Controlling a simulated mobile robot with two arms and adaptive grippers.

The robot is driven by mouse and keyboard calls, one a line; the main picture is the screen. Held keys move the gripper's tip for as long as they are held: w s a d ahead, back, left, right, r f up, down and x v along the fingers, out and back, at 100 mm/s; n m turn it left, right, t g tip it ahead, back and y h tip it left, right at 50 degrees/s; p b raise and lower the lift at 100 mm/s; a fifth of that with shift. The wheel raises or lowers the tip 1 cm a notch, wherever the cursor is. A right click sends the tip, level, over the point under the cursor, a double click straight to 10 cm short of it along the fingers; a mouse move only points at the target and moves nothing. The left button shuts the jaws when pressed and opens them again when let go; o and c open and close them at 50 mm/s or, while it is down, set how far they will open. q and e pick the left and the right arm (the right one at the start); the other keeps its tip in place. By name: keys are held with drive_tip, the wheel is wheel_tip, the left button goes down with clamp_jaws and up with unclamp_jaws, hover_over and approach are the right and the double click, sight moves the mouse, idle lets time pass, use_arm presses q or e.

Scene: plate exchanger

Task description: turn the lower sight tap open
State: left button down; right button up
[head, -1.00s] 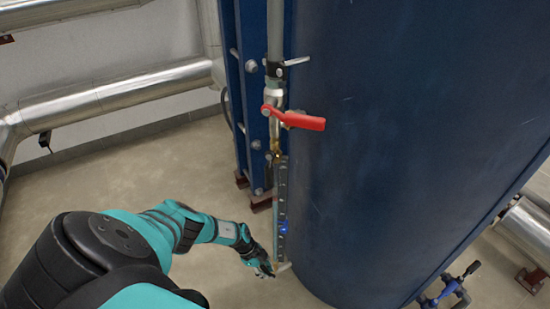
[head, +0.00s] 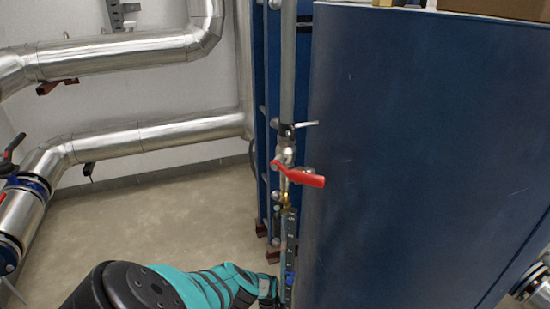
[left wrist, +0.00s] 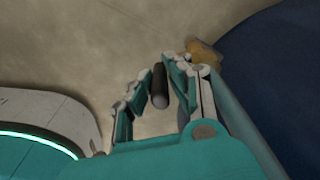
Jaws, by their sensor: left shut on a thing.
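In the left wrist view my left gripper (left wrist: 157,76) is shut on a short dark cylindrical lever (left wrist: 159,90), which lies between its two fingers. A brass tap body (left wrist: 205,54) shows just beyond the right finger, partly hidden by it. In the head view only my left forearm and wrist show at the bottom edge. The lower tap and the fingers are below that picture. The sight gauge strip (head: 291,243), with a blue marker (head: 289,278), runs down beside the blue vessel. My right gripper is not in view.
A valve with a red lever (head: 302,176) sits on the grey pipe (head: 288,70) above the gauge. The large blue vessel (head: 410,150) stands close on the right. Silver pipes (head: 150,137) run along the wall. The floor (head: 150,215) at left is bare.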

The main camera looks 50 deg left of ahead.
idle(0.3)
use_arm(q)
drive_tip(key=c, duration=1.3)
unclamp_jaws()
drive_tip(key=shift+w+r, duration=0.1)
drive_tip(key=shift+w+a+r, duration=0.2)
drive_tip(key=shift+r, duration=0.15)
wheel_tip(320, 180, up, 2)
drive_tip(key=shift+s+a, duration=0.15)
wheel_tip(320, 180, up, 4)
drive_tip(key=shift+s+a+r, duration=0.1)
drive_tip(key=shift+s, duration=0.05)
drive_tip(key=shift+s+r, duration=0.2)
drive_tip(key=shift+r, duration=0.25)
